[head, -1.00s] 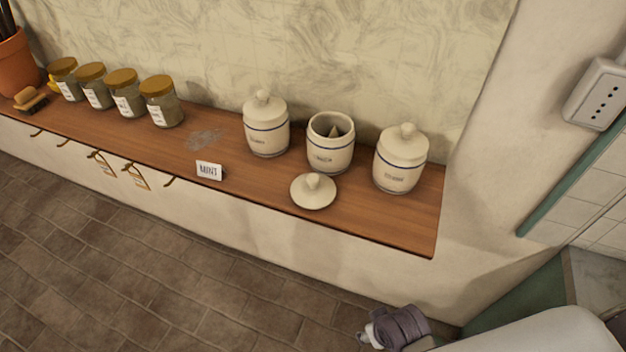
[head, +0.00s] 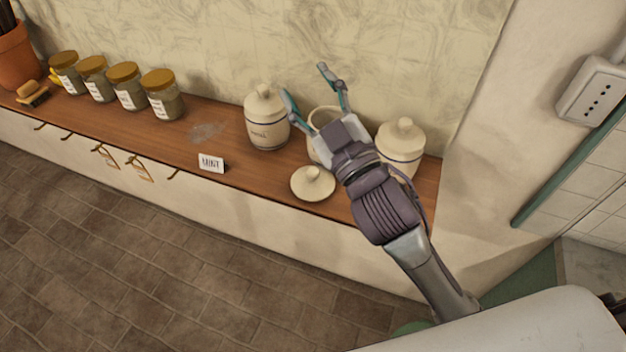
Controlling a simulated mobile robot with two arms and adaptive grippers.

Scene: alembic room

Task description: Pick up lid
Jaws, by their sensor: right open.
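The cream lid (head: 313,183) with a round knob lies on the wooden shelf, in front of the middle canister. The middle canister (head: 314,146) has no lid on it and is mostly hidden behind my right gripper. My right gripper (head: 307,82) is open and empty. It reaches over the middle canister, with its fingers pointing up and left in the picture, beyond the lid and apart from it. My left gripper is not in view.
Lidded canisters stand left (head: 266,118) and right (head: 402,142) of the open one; my arm partly covers the right one. A MINT card (head: 211,163) and several brown-capped jars (head: 162,96) stand further left.

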